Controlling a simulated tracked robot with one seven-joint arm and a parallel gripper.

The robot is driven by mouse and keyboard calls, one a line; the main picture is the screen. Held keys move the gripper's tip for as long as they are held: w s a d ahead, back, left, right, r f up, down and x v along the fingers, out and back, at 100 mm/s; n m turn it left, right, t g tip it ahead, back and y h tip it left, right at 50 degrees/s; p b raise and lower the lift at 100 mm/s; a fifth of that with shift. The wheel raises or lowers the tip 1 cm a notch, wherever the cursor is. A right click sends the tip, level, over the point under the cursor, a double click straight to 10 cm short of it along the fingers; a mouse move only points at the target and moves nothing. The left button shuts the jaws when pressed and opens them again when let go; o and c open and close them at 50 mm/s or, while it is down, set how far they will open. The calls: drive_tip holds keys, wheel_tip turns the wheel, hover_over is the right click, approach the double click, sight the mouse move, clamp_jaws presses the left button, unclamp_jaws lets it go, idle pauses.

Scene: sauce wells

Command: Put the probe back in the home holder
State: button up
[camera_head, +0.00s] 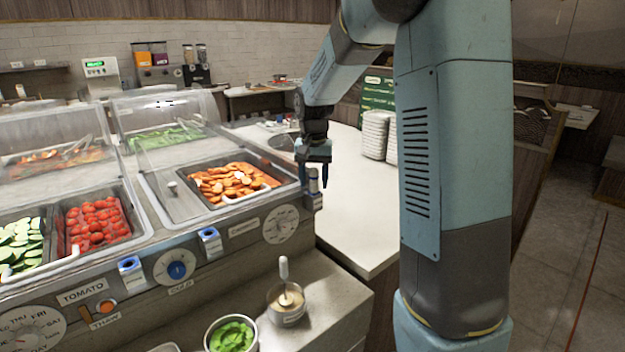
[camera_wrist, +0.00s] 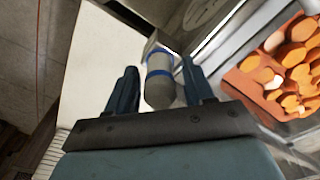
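The probe (camera_wrist: 160,88), a grey cylinder with blue bands, stands between the two fingers of my gripper (camera_wrist: 159,64) in the wrist view. The fingers are apart, with a visible gap on each side of it. In the head view my gripper (camera_head: 313,182) is at the right end of the food counter, over the probe (camera_head: 312,184), which appears to sit in a holder (camera_head: 314,202) at the corner. Two empty-looking holders with blue faces, a left one (camera_head: 131,269) and a right one (camera_head: 209,240), are on the front panel. I cannot tell which holder is home.
Wells hold carrots (camera_head: 232,184), tomatoes (camera_head: 97,222) and cucumber (camera_head: 20,245). Dials (camera_head: 175,269) and labels line the front panel. A cup with a white-handled utensil (camera_head: 287,300) and a bowl of greens (camera_head: 231,335) stand on the lower ledge. Plates (camera_head: 376,135) stand behind.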

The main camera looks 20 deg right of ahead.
drive_tip(key=shift+o, duration=0.4)
drive_tip(key=shift+r, duration=0.1)
drive_tip(key=shift+r, duration=0.25)
wheel_tip(320, 180, up, 13)
drive_tip(key=s+f+n+t, duration=0.3)
drive_tip(key=s+n+t, duration=0.1)
drive_tip(key=s, duration=2.6)
drive_tip(key=shift+s+a+t, duration=0.15)
drive_tip(key=shift+s+t, duration=0.2)
drive_tip(key=shift+t, duration=0.05)
